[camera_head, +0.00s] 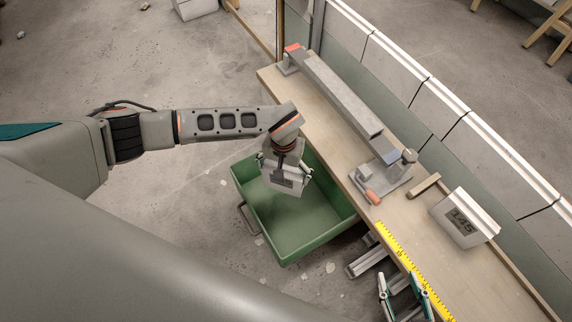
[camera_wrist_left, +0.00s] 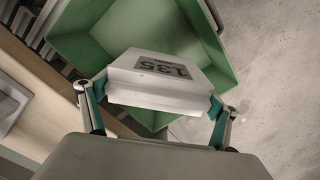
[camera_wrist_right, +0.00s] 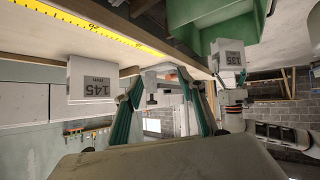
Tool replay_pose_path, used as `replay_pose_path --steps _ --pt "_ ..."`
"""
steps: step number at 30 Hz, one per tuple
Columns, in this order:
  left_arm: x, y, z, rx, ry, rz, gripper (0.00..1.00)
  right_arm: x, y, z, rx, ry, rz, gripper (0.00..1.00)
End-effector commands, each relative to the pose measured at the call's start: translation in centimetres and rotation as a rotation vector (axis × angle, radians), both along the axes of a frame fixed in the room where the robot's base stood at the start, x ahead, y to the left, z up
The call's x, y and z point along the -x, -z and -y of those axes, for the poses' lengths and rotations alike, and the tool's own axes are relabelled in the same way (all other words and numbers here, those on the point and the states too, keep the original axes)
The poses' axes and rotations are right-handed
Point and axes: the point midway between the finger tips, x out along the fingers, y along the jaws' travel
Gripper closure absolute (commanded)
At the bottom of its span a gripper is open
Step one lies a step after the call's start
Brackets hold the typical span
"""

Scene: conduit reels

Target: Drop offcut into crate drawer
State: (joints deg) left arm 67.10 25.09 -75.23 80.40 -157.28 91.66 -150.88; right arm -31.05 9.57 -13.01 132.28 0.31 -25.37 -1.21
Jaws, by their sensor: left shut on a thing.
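My left gripper (camera_head: 286,172) is shut on a white offcut (camera_head: 270,178) with a dark "135" label. The left wrist view shows the offcut (camera_wrist_left: 150,88) clamped between the two fingertips. It is held above the green crate drawer (camera_head: 298,228), within its outline as seen from the head. The visible part of the drawer floor is bare. The drawer also shows behind the offcut in the left wrist view (camera_wrist_left: 115,20). My right gripper (camera_head: 405,290) is open and empty beside the bench's near edge, low in the head view.
On the wooden bench (camera_head: 465,270) stand a second white block (camera_head: 463,222) marked "145", a small wooden stick (camera_head: 424,186), a long grey channel (camera_head: 335,92) on a fixture and a yellow ruler (camera_head: 405,262) along the edge. A grey-green panel backs the bench.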

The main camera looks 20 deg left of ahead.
Motion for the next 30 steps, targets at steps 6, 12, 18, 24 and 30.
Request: replay_pose_path --steps 6,12,18,24,30 --pt "0.1 1.8 0.1 0.002 0.001 -0.003 0.55 -1.1 -1.1 -1.8 -0.057 -0.002 0.035 0.6" --pt "-0.1 1.9 0.1 0.002 0.0 0.003 0.55 -1.6 -1.8 -2.0 -0.068 0.0 0.049 0.6" --pt "-0.2 1.8 0.1 0.002 0.001 0.005 0.55 -1.7 -1.9 -2.0 -0.069 0.001 0.052 0.6" --pt "-0.2 1.9 0.1 0.001 0.001 0.003 0.0 -1.6 -1.8 -2.0 -0.069 0.002 0.049 0.6" --pt "-0.1 1.8 -0.1 -0.001 0.001 0.002 0.0 -1.1 -1.4 -1.9 -0.068 0.006 0.036 0.6"
